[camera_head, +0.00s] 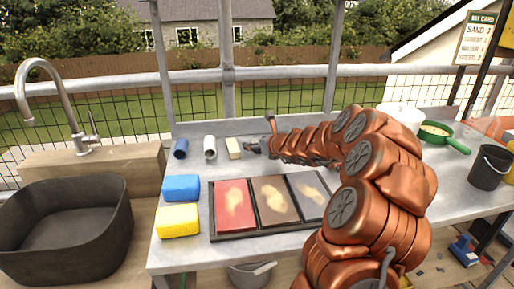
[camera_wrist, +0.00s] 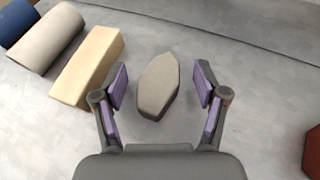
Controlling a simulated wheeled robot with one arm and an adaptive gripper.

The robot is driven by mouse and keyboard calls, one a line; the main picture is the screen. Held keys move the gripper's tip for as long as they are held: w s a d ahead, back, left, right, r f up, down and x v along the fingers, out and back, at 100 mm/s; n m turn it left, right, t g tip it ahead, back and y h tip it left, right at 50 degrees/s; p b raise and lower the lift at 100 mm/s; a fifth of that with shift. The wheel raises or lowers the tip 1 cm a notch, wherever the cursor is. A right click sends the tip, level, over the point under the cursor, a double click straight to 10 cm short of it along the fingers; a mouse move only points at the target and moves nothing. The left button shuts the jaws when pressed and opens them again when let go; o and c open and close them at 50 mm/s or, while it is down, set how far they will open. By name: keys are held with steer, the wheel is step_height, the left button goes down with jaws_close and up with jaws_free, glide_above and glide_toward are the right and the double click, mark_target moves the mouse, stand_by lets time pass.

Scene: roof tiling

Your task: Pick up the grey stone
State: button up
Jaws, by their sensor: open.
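The grey stone (camera_wrist: 157,86) lies on the metal worktop in the wrist view, a long block with a pointed far end. My gripper (camera_wrist: 160,87) is open, with one purple-padded finger on each side of the stone and a gap between each finger and it. In the head view, my gripper (camera_head: 252,147) is small at the end of my arm, near the back of the worktop. I cannot make out the stone there.
A pale wooden block (camera_wrist: 88,67) lies just left of my gripper, beside a light cylinder (camera_wrist: 47,38) and a blue one (camera_wrist: 14,22). In the head view, a tray (camera_head: 262,236) with three coloured panels, a blue sponge (camera_head: 181,187) and a yellow sponge (camera_head: 178,220) are nearer.

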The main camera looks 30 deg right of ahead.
steer(key=shift+w, duration=0.15)
steer(key=c, duration=1.3)
